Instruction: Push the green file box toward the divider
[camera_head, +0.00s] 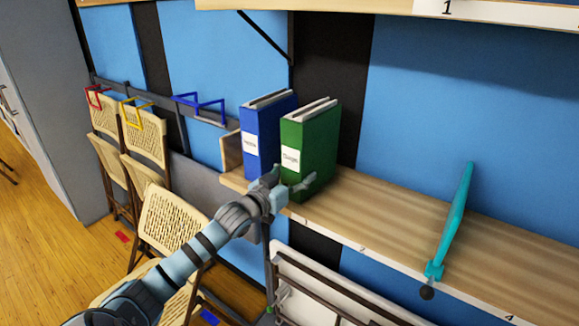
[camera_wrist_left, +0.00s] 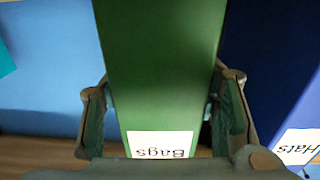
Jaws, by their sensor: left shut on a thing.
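The green file box (camera_head: 311,143), labelled "Bags", stands upright on the wooden shelf, beside the blue file box (camera_head: 264,132). My left gripper (camera_head: 288,183) is at its lower front, shut on it. In the left wrist view the green box (camera_wrist_left: 160,60) stands between the two fingers of the left gripper (camera_wrist_left: 162,105), with its white label low down. The blue box, labelled "Hats" (camera_wrist_left: 285,70), is on the right there. A teal divider (camera_head: 455,220) stands on the shelf to the right, apart from the green box. My right gripper is not in view.
The wooden shelf (camera_head: 385,214) is bare between the green box and the divider. A wooden end panel (camera_head: 231,152) stands left of the blue box.

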